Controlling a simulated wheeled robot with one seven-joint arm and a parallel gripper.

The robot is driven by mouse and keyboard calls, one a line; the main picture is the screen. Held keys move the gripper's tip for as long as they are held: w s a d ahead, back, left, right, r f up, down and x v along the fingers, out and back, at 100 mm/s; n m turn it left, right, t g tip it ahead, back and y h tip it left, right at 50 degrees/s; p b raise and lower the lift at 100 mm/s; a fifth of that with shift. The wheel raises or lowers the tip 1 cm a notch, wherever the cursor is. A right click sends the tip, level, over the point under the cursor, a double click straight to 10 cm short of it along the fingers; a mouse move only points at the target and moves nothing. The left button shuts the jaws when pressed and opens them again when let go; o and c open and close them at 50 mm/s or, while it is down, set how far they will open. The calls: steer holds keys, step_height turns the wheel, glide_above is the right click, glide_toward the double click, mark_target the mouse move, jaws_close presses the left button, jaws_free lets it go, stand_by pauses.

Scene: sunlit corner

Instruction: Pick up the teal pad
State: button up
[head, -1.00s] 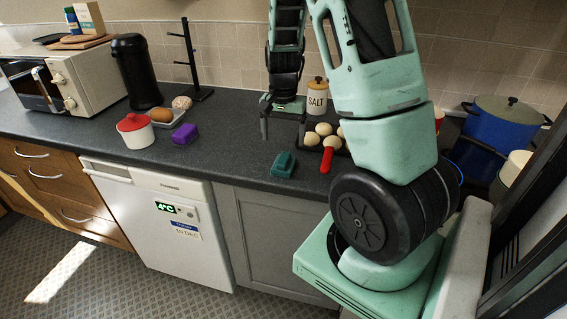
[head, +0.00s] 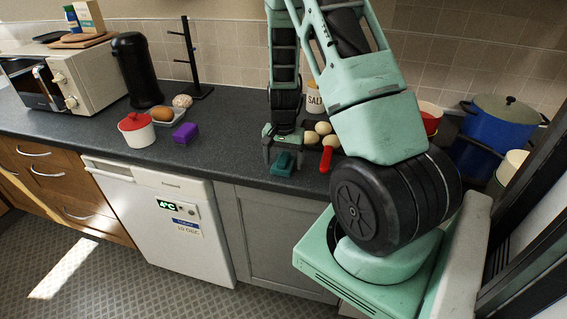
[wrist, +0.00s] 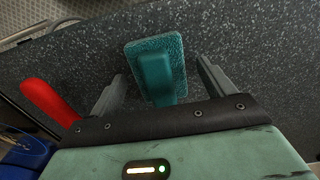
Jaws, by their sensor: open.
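The teal pad (head: 284,163) lies on the dark countertop near its front edge, with a raised block on a flat base. It also shows in the wrist view (wrist: 156,72). My gripper (head: 284,160) is low over the counter at the pad. In the wrist view my gripper (wrist: 160,85) is open, with one finger on each side of the pad and a visible gap to each. The part of the pad nearest the palm lies between the fingers; the rest extends beyond the fingertips.
A red-handled item (head: 327,158) lies just right of my gripper, beside several eggs (head: 322,128) and a salt jar (head: 314,98). The counter between is clear.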

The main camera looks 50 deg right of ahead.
mark_target(283, 157)
steer(key=c, duration=1.1)
steer(key=shift+r, duration=0.1)
step_height(283, 157, up, 10)
steer(key=shift+f+b, duration=0.1)
steer(key=shift+b, duration=0.55)
